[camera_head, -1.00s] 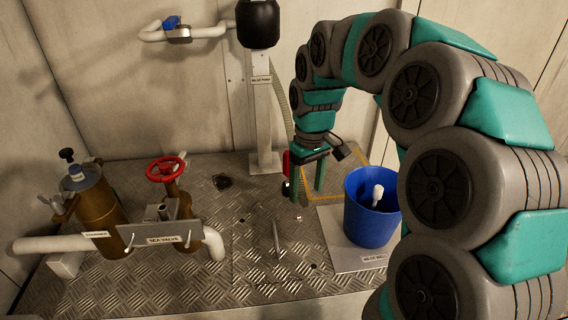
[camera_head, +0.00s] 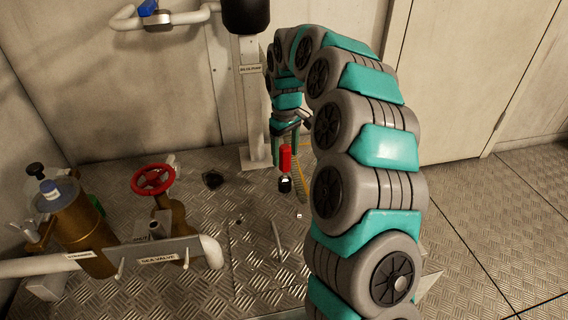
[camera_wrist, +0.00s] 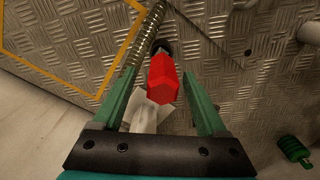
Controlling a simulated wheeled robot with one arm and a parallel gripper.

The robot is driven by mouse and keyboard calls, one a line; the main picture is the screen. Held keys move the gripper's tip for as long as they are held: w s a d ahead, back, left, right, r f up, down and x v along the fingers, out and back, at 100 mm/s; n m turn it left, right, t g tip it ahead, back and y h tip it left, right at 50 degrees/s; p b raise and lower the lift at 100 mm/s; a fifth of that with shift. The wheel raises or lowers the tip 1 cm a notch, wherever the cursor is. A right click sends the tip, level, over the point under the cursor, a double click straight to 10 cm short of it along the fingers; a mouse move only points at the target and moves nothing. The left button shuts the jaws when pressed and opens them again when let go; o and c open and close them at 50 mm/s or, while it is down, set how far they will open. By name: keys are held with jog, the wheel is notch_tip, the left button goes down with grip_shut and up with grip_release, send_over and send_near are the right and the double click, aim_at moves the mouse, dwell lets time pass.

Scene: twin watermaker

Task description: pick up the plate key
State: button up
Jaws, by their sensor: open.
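A red-handled tool (camera_head: 285,158) with a black lower part stands upright on the metal floor, near the grey post. I take it to be the plate key, though no label shows. In the wrist view its red handle (camera_wrist: 164,78) points toward the camera, with the black part beyond. My gripper (camera_head: 290,157) is open, pointing down at the handle. In the wrist view the fingers of my gripper (camera_wrist: 164,72) lie on either side of the red handle, with gaps visible. The tool's foot is partly hidden.
A ribbed hose (camera_wrist: 149,35) runs close beside the red handle. A grey rod (camera_head: 277,236) lies on or stands from the floor nearer me. The red valve wheel (camera_head: 153,180) and brass strainer (camera_head: 80,232) are at left. Open floor (camera_head: 470,215) lies right of my arm.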

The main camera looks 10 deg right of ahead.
aim_at(285, 164)
notch_tip(285, 164, down, 5)
jog(key=shift+s+a+r+b, duration=0.1)
jog(key=shift+b, duration=0.3)
grip_shut()
dwell(0.4)
